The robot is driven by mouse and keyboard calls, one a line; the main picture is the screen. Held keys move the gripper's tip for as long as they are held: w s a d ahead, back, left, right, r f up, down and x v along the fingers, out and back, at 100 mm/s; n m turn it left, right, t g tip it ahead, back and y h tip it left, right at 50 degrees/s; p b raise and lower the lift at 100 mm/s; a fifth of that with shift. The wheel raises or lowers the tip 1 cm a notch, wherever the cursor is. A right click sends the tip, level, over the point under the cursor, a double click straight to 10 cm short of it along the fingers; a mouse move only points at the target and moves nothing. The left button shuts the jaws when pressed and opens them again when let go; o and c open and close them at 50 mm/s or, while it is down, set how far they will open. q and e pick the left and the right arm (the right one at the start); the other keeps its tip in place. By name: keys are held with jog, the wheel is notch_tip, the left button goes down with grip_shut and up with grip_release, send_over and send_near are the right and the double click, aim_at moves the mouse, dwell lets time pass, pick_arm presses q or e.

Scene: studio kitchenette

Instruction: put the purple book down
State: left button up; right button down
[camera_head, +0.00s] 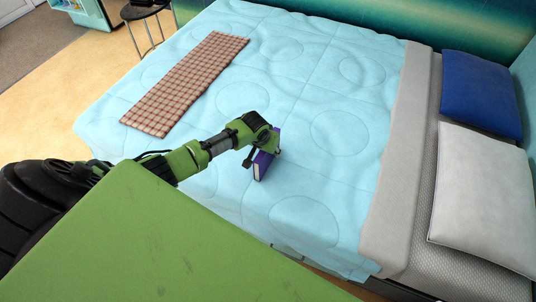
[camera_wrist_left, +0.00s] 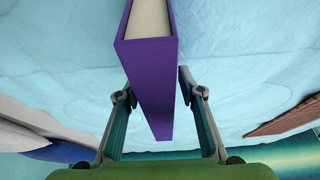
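The purple book (camera_head: 264,165) is over the near-middle part of the bed, on edge and slightly tilted. Its lower end is at or very near the light blue quilt; I cannot tell whether it rests there. My left gripper (camera_head: 262,148) is at its upper part. In the left wrist view the book (camera_wrist_left: 148,75) shows its purple spine and pale pages between the two fingers of my left gripper (camera_wrist_left: 155,92). My right gripper is not in view.
The light blue quilt (camera_head: 310,195) is largely clear around the book. A red checked cloth (camera_head: 185,83) lies to the left. A blue pillow (camera_head: 480,93) and a white pillow (camera_head: 483,197) are on the right. A dark stool (camera_head: 143,12) stands beyond the bed.

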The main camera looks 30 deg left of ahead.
pick_arm(q)
jog(key=v, duration=1.2)
jog(key=shift+w+r, duration=0.1)
jog(key=s+d+f+m+h, duration=0.1)
jog(key=s+d+f+m, duration=0.15)
jog(key=s+d, duration=1.05)
jog(key=s+a+r+g, duration=0.1)
jog(key=s+r, duration=0.3)
jog(key=s, duration=1)
notch_tip(320, 180, down, 27)
jog(key=s+g, duration=0.1)
jog(key=s, duration=0.2)
jog(key=s+a+f+g, duration=0.1)
jog(key=s+a+f, duration=0.2)
jog(key=s+f, duration=1.1)
jog(key=shift+s+a+f+m+g+y, duration=0.15)
jog(key=shift+s+f+m+g+y, duration=0.25)
jog(key=shift+s, duration=0.6)
